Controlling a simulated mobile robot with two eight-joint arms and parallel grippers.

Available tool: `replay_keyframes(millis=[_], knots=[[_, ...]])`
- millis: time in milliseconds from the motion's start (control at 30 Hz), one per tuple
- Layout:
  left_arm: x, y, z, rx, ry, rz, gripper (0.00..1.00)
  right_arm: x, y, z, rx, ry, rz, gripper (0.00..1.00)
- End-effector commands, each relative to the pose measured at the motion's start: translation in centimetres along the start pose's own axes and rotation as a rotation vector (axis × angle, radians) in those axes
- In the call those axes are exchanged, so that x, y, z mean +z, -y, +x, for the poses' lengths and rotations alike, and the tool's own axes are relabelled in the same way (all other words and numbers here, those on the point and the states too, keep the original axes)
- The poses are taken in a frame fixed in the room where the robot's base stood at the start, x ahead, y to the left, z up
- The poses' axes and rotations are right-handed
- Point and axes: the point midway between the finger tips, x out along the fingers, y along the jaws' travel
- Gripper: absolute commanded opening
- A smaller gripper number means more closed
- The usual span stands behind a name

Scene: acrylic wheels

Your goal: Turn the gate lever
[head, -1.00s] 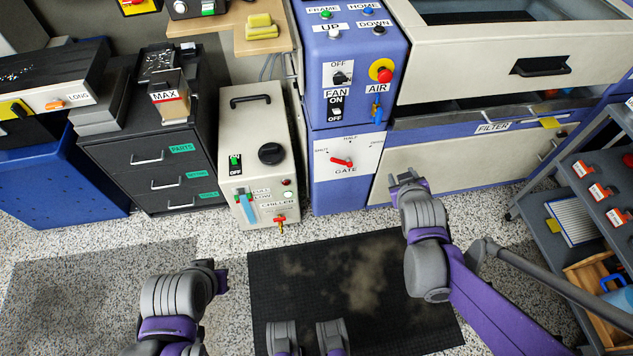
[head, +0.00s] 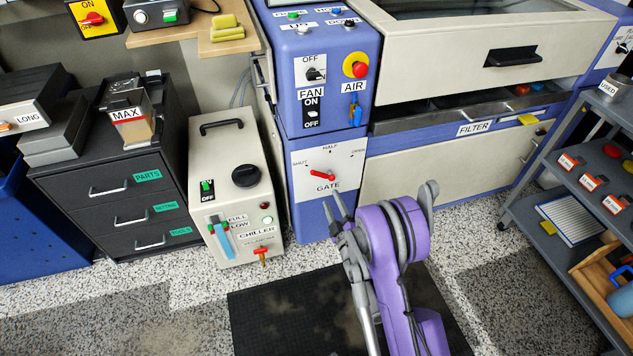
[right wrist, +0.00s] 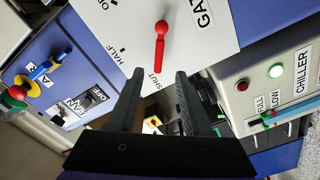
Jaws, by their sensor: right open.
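The gate lever (head: 322,176) is a small red handle on a white panel (head: 350,160) on the blue cabinet, with SHUT, HALF and OPEN marks around it. In the right wrist view, the lever (right wrist: 159,45) has its narrow end towards the SHUT mark. My right gripper (head: 334,202) is just below the panel in the head view. In the right wrist view its open fingers (right wrist: 159,73) are on either side of the lever's end in the picture; I cannot tell the gap in depth. Nothing is between the fingers. My left gripper is out of view.
The fan switch (head: 311,113), blue air valve (head: 356,110) and red button (head: 360,70) sit above the gate panel. A cream chiller (head: 225,170) stands close on the left. The filter drawer (head: 440,170) is on the right. A black mat (head: 270,320) lies on the floor.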

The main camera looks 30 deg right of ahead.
Motion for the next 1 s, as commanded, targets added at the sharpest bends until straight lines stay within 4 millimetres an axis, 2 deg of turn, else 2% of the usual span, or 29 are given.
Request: replay_keyframes(millis=[133, 300, 500, 700, 967, 1000], knots=[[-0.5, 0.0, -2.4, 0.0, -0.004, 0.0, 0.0, -0.5, -0.6, 1.7, 0.0, -0.001, 0.003, 0.5], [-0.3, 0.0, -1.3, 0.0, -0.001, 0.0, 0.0, -0.1, 0.0, 5.4, -0.001, 0.0, 0.001, 0.5], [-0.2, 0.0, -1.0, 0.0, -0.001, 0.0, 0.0, -0.1, 0.0, 8.4, -0.001, 0.0, 0.003, 0.5], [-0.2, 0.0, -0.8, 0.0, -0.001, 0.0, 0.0, -0.2, -0.1, 9.7, -0.001, 0.001, 0.002, 0.5], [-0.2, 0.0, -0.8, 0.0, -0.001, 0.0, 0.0, -0.2, -0.1, 9.8, -0.001, 0.001, 0.002, 0.5], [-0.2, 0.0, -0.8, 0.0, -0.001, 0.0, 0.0, -0.2, -0.1, 9.8, -0.001, 0.001, 0.002, 0.45]])
